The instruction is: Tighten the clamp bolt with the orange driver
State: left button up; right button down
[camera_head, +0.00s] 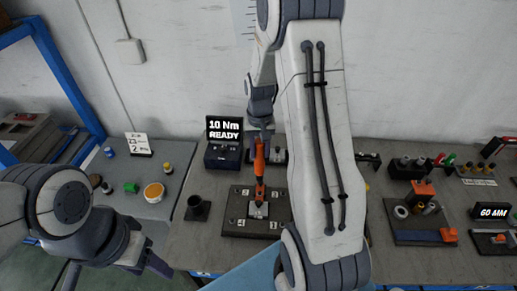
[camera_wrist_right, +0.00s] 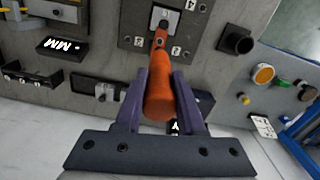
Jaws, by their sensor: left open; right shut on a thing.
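The orange driver (camera_head: 259,168) stands roughly upright, its lower end over a small metal clamp block (camera_head: 258,210) on a dark plate with numbered marks (camera_head: 236,228). My right gripper (camera_head: 262,128) is shut on the upper part of its handle. In the right wrist view, both fingers of my right gripper (camera_wrist_right: 159,100) flank the orange handle (camera_wrist_right: 159,92), and the driver reaches the metal block (camera_wrist_right: 164,18). The bolt head is hidden under the driver, so I cannot tell how it is seated. My left gripper (camera_head: 150,262) is open and empty, low at the left, away from the plate.
A display (camera_head: 224,128) reads "10 Nm READY" behind the plate. A dark cup (camera_head: 197,208) stands left of the plate. My right arm hides part of the bench to the right. Beyond it sits a tray (camera_head: 412,236) with orange and metal parts. A side table (camera_head: 120,175) holds small items.

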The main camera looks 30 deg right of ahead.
aim_at(260, 176)
jog(key=shift+s, duration=0.1)
jog(key=shift+s+f+b, duration=0.1)
jog(key=shift+f+b, duration=2.4)
jog(key=shift+f, duration=1.1)
jog(key=shift+f+b, duration=0.4)
jog(key=shift+f, duration=0.45)
jog(key=shift+s+a+f, duration=0.1)
jog(key=shift+f, duration=0.35)
dwell(1.8)
